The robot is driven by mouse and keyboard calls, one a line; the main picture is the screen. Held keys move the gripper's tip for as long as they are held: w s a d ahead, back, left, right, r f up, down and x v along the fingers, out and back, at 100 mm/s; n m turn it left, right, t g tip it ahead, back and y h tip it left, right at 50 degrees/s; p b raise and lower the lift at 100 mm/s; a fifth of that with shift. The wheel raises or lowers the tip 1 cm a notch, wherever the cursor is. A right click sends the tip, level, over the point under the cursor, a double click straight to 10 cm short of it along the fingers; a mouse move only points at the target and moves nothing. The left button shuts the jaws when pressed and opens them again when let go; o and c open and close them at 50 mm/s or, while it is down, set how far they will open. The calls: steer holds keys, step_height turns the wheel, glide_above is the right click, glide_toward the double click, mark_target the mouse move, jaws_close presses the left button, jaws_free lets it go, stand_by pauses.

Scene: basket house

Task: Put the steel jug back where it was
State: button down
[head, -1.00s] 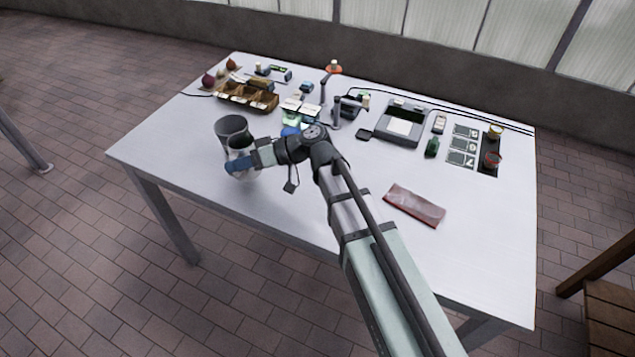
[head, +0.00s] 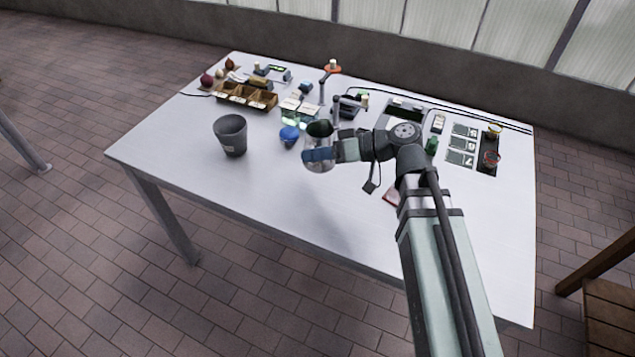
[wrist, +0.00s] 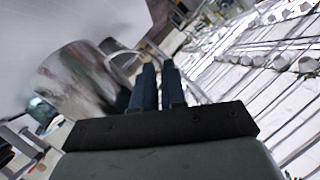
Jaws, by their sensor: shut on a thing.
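The steel jug (head: 319,166) is a shiny metal vessel, mostly hidden behind my gripper in the head view; its dark open top seems to face up. In the wrist view the jug (wrist: 75,80) fills the left side, with its curved handle running to my fingers. My gripper (head: 318,154) is shut on the jug at the handle, over the middle of the white table (head: 250,190). The blue fingers (wrist: 158,85) are close together in the wrist view. Whether the jug's base touches the table I cannot tell.
A grey bucket (head: 230,135) stands to the left and a blue round object (head: 289,134) just left of the jug. Behind are a wooden compartment tray (head: 247,96) and several small devices. A red-brown packet (head: 390,199) is partly hidden by my arm. The table's front left is clear.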

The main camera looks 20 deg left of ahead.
steer(key=shift+f, duration=4.55)
steer(key=c, duration=1.2)
jaws_free()
steer(key=shift+f, duration=0.1)
steer(key=v, duration=1.2)
